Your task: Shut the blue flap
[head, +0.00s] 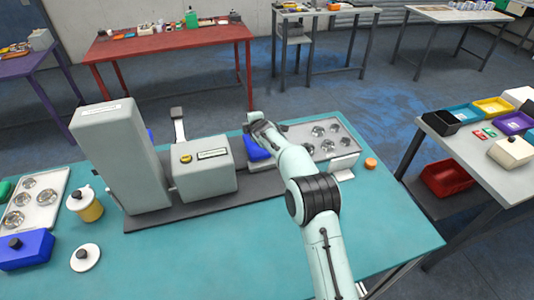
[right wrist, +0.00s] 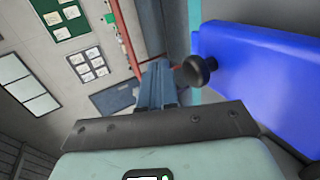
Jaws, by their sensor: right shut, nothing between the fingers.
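A blue flap (head: 256,149) shows in the head view beside the grey machine, partly hidden behind my right arm. In the right wrist view a blue block-like part, which looks like the same flap (right wrist: 260,85), fills the right side. A black knob (right wrist: 196,70) sticks out from its left side. My right gripper (head: 257,122) is at the far end of the arm, just above and behind the flap in the picture. Its fingers (right wrist: 158,85) are shut and empty, close to the knob; I cannot tell whether they touch. My left gripper is not in view.
The grey machine (head: 120,155) stands on a dark base on the teal table (head: 200,262). A metal tray (head: 345,133) and an orange round piece (head: 371,164) lie to the right. A blue box (head: 25,252) and a yellow pot (head: 88,210) stand at left. The front middle is clear.

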